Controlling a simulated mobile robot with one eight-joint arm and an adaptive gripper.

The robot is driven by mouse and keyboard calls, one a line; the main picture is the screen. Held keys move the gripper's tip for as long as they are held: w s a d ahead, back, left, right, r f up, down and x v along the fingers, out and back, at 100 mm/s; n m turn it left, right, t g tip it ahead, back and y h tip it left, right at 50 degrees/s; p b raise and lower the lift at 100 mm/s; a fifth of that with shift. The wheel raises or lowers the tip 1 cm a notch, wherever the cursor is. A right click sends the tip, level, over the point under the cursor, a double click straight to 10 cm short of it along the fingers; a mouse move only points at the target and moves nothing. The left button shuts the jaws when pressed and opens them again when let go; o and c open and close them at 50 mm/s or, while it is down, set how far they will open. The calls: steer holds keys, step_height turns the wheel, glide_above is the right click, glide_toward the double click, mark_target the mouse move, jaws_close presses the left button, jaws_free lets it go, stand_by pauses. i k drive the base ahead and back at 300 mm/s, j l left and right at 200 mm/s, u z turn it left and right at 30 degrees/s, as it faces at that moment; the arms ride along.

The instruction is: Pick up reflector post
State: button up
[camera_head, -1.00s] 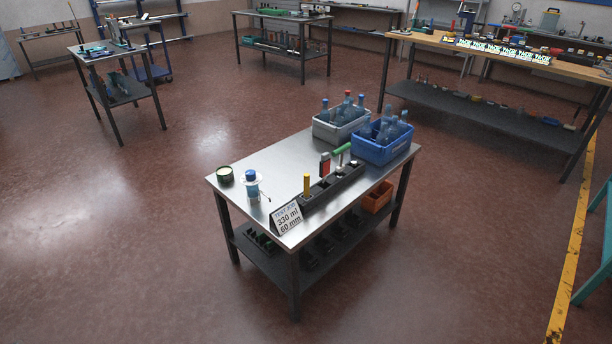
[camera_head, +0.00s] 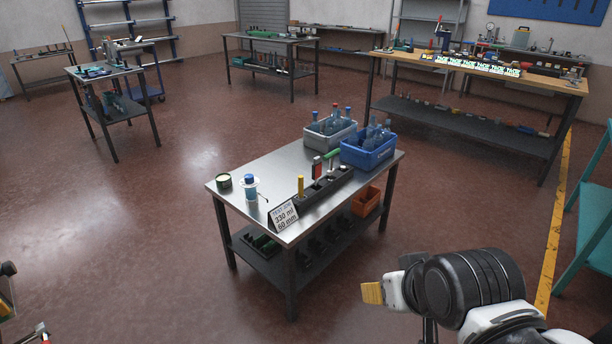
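A short upright post with a red block on top (camera_head: 317,167) stands in the dark rack (camera_head: 325,188) on the steel table. It may be the reflector post, but it is too small to be sure. A yellow-handled tool (camera_head: 300,186) and a green-handled tool (camera_head: 331,157) stand in the same rack. My arm shows at the lower right, with a tan pad (camera_head: 372,293) at its left end. This end is well in front of the table and touches nothing there. Whether my gripper is open or shut does not show.
The steel table (camera_head: 237,208) also bears a sign (camera_head: 284,215), a blue-capped jar (camera_head: 251,188), a dark tin (camera_head: 223,181), a grey crate (camera_head: 330,139) and a blue crate (camera_head: 368,157) of bottles. A teal bench (camera_head: 590,225) stands at right.

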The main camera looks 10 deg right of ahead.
mark_target(316, 167)
steer(key=i+j, duration=0.1)
steer(key=i, duration=0.65)
steer(key=i+z, duration=0.1)
steer(key=i, duration=0.6)
steer(key=i+j, duration=0.2)
steer(key=i, duration=0.55)
